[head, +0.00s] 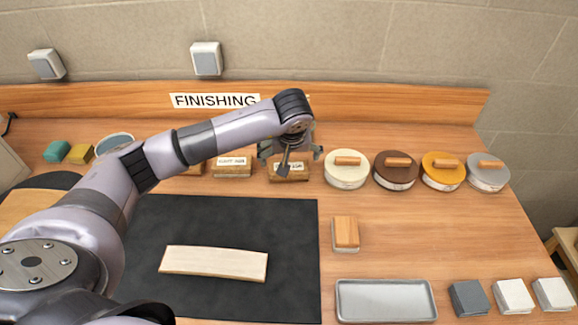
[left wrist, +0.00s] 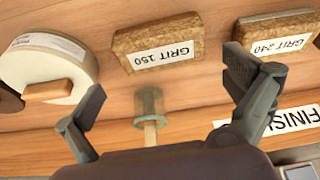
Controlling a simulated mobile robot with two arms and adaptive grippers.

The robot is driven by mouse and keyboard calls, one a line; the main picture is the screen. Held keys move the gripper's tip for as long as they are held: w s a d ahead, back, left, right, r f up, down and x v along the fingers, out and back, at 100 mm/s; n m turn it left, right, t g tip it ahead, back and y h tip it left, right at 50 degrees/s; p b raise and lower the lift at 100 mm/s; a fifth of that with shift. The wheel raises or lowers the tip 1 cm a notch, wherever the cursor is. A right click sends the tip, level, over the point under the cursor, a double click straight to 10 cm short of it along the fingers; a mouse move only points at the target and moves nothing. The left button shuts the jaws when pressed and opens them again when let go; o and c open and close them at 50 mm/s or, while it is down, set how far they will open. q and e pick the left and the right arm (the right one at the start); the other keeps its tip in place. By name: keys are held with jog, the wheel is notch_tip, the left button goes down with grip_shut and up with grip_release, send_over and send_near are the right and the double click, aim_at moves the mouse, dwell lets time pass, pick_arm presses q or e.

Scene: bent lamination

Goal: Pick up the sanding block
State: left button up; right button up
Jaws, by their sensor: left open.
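The sanding block (head: 346,232), a small wooden block with a pale grey base, sits on the bench just right of the black mat. It is not visible in the left wrist view. My left gripper (head: 290,154) is open and empty, at the back of the bench above a brown grit-labelled block (head: 289,174). It is well behind and left of the sanding block. In the left wrist view, my spread fingers (left wrist: 165,105) have a small glass jar with a stick (left wrist: 149,103) between them, and the GRIT 150 block (left wrist: 160,38) lies beyond. My right gripper is not visible.
Several round tins (head: 347,176) with wooden handles line the back right. A metal tray (head: 386,301) and grey and white blocks (head: 513,297) lie at the front right. A curved wood strip (head: 214,263) lies on the black mat (head: 290,230). Bench around the sanding block is clear.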

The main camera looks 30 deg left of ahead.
pick_arm(q)
jog(key=shift+w+a+f, duration=0.1)
jog(key=shift+w+f, duration=0.1)
jog(key=shift+f, duration=0.35)
jog(key=shift+f+p, duration=0.3)
jog(key=shift+p, duration=0.2)
jog(key=p+x, duration=0.1)
jog(key=x, duration=0.2)
jog(key=shift+a+f, duration=0.15)
jog(key=shift+f, duration=0.15)
jog(key=shift+w+f, duration=0.2)
jog(key=shift+f, duration=0.15)
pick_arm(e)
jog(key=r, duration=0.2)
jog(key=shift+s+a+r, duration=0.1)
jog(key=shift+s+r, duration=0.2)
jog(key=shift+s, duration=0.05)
pick_arm(q)
jog(key=shift+c, duration=1.4)
jog(key=c, duration=0.6)
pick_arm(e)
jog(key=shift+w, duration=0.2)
pick_arm(q)
jog(key=shift+r, duration=0.1)
